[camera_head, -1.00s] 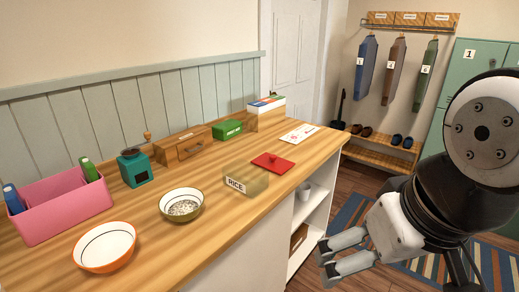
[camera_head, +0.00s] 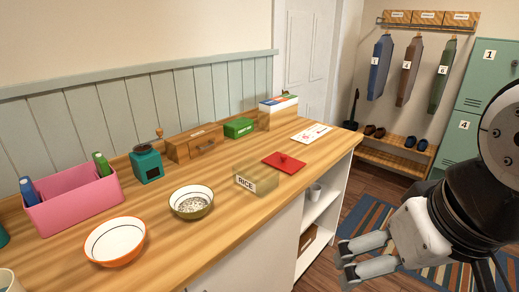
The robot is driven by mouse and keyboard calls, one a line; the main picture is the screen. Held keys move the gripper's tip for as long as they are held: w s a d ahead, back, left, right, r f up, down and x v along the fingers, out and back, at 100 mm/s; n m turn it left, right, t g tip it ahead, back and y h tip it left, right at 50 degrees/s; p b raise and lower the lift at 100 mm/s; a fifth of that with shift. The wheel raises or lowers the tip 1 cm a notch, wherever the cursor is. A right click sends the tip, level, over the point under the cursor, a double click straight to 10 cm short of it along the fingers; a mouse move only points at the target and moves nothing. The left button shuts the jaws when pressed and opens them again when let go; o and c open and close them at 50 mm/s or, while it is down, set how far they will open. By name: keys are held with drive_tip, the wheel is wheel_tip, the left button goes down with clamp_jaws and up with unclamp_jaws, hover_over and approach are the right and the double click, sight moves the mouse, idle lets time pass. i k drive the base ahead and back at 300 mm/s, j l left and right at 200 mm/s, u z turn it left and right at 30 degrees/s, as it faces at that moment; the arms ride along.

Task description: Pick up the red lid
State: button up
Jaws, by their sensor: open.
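The red lid (camera_head: 284,163) lies flat on the wooden counter, a thin square with a small knob on top. It is just behind and to the right of a see-through box labelled RICE (camera_head: 257,180). My gripper (camera_head: 346,262) is at the lower right, beyond the counter's front edge and apart from the lid. Its two fingers point left, are spread, and hold nothing. The lid is fully in view.
A teal grinder (camera_head: 147,166), wooden drawer box (camera_head: 193,148) and green box (camera_head: 238,128) line the back. A card (camera_head: 311,134) lies right of the lid.

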sight(288, 164)
drive_tip(key=i+l+u, duration=0.65)
drive_tip(key=i+l, duration=0.15)
drive_tip(key=l, duration=0.2)
drive_tip(key=i+l+u, duration=0.2)
drive_tip(key=l, duration=0.2)
drive_tip(key=i+l+u, duration=0.2)
drive_tip(key=l, duration=0.2)
